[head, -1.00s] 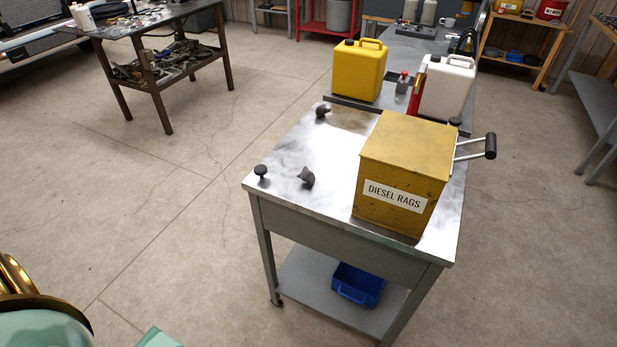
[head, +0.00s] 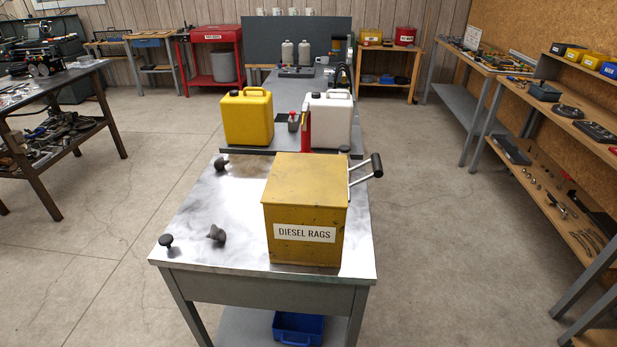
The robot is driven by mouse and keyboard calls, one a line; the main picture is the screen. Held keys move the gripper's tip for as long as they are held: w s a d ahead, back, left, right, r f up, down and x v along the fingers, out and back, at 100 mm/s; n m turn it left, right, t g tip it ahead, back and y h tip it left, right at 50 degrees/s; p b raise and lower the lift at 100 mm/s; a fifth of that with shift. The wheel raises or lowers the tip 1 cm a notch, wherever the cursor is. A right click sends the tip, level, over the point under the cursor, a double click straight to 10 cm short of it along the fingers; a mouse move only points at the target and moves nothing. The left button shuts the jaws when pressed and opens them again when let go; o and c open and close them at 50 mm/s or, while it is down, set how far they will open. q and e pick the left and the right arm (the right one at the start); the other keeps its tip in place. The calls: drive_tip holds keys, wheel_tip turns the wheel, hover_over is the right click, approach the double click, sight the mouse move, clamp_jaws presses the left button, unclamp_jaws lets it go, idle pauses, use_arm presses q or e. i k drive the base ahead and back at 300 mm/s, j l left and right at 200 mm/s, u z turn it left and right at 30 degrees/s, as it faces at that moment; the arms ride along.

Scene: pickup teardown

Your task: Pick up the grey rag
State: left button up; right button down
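I see no grey rag in the head view. A yellow metal box (head: 305,205) labelled "DIESEL RAGS" stands on the right part of the metal-topped cart (head: 215,258). Its lid looks shut, so its inside is hidden. A lever with a black grip (head: 376,165) sticks out at its right side. Neither of my grippers is in view.
Dark knobs (head: 216,233) stand on the cart's left half. Behind are a yellow canister (head: 247,117) and a white canister (head: 330,118). A blue bin (head: 298,327) sits on the lower shelf. Workbenches (head: 490,70) line the right wall. Floor on both sides is open.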

sight(216, 233)
drive_tip(key=z, duration=0.35)
drive_tip(key=j+z, duration=0.7)
drive_tip(key=k+j+z, duration=0.1)
drive_tip(key=j+z, duration=0.25)
